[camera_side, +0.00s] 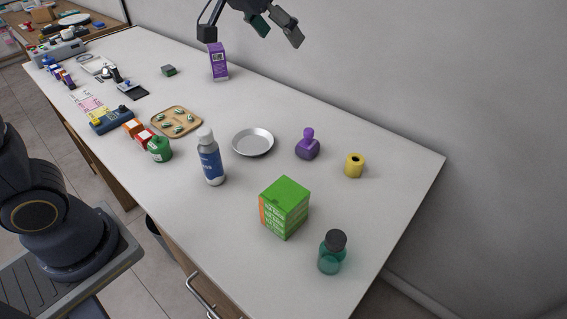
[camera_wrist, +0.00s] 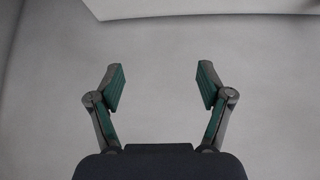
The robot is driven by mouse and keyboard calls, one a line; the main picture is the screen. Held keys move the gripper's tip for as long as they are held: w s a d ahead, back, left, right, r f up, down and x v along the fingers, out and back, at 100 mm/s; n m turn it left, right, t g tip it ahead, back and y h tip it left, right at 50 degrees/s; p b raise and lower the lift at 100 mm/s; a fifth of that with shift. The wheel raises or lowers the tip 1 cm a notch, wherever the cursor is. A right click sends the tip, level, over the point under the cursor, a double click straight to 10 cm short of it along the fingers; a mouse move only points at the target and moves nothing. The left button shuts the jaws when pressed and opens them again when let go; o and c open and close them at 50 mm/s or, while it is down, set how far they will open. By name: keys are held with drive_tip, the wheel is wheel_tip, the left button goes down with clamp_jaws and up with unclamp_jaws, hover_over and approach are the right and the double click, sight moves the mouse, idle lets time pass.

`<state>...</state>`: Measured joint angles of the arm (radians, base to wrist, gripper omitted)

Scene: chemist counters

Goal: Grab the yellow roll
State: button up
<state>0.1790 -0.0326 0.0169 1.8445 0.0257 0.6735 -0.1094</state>
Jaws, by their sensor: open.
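The yellow roll (camera_side: 354,166) stands upright on the white counter at the right, near the back edge, with a dark hole in its top. My gripper (camera_side: 276,30) is at the top of the side view, raised in front of the wall, up and left of the roll and well apart from it. In the wrist view my gripper (camera_wrist: 160,88) shows its two green-padded fingers spread wide with nothing between them. The roll is not in the wrist view, which shows mostly plain grey surface.
A purple stamp-like object (camera_side: 308,147) stands left of the roll. A metal dish (camera_side: 253,142), blue-white bottle (camera_side: 210,160), green box (camera_side: 285,207) and teal bottle (camera_side: 331,255) stand nearby. A purple box (camera_side: 218,63) is below my gripper. The counter right of the roll is clear.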

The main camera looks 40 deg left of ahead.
drive_tip(key=w+d+f, duration=0.4)
drive_tip(key=w, duration=0.1)
drive_tip(key=m+g, duration=0.2)
drive_tip(key=g, duration=0.1)
hover_over(355, 159)
drive_tip(key=s+a, duration=0.2)
drive_tip(key=s, duration=0.4)
wheel_tip(355, 159, down, 16)
drive_tip(key=x, duration=0.9)
drive_tip(key=shift+w+d+f, duration=0.15)
drive_tip(key=shift+w+f, duration=0.05)
drive_tip(key=shift+f, duration=0.05)
drive_tip(key=x, duration=0.5)
drive_tip(key=shift+w+d+f, duration=0.2)
drive_tip(key=shift+d+f, duration=0.1)
drive_tip(key=c, duration=1.2)
drive_tip(key=shift+c, duration=0.2)
